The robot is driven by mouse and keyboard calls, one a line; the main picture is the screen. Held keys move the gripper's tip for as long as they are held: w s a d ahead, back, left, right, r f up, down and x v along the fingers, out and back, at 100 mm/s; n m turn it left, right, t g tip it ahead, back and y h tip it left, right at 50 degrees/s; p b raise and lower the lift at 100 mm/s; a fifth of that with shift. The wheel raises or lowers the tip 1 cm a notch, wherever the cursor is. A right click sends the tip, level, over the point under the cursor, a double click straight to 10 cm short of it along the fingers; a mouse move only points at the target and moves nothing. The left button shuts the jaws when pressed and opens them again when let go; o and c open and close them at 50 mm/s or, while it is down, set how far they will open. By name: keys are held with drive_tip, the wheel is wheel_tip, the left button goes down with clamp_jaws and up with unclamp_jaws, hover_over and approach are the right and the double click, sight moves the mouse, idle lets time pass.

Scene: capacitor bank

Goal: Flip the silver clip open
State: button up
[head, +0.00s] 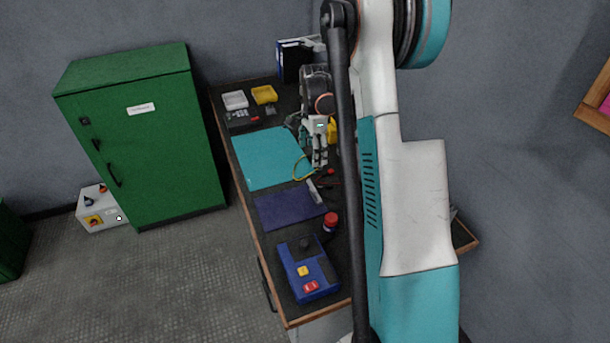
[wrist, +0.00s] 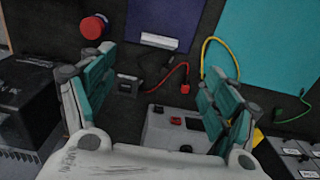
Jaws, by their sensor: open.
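My gripper (wrist: 159,62) is open, with its teal fingers spread apart and nothing between the tips. In the head view my gripper (head: 318,162) hangs over the bench. I cannot make out a silver clip for certain in either view. A pale silver bar (wrist: 159,41) lies at the edge of the purple mat, beyond the fingertips; it also shows in the head view (head: 314,190). A grey box (wrist: 160,127) with red and black terminals sits low between the fingers, partly hidden by the right finger.
A red knob (wrist: 94,27), a small dark block (wrist: 128,84), a red lead (wrist: 171,75) and a yellow lead (wrist: 222,40) lie around the gripper. The teal mat (head: 270,160) is mostly clear. A blue box (head: 308,268) stands at the near bench end.

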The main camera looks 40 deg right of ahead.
sight(312, 184)
wheel_tip(312, 184, down, 14)
drive_tip(key=b, duration=0.4)
drive_tip(key=shift+r, duration=0.15)
drive_tip(key=shift+c, duration=0.6)
drive_tip(key=c, duration=0.9)
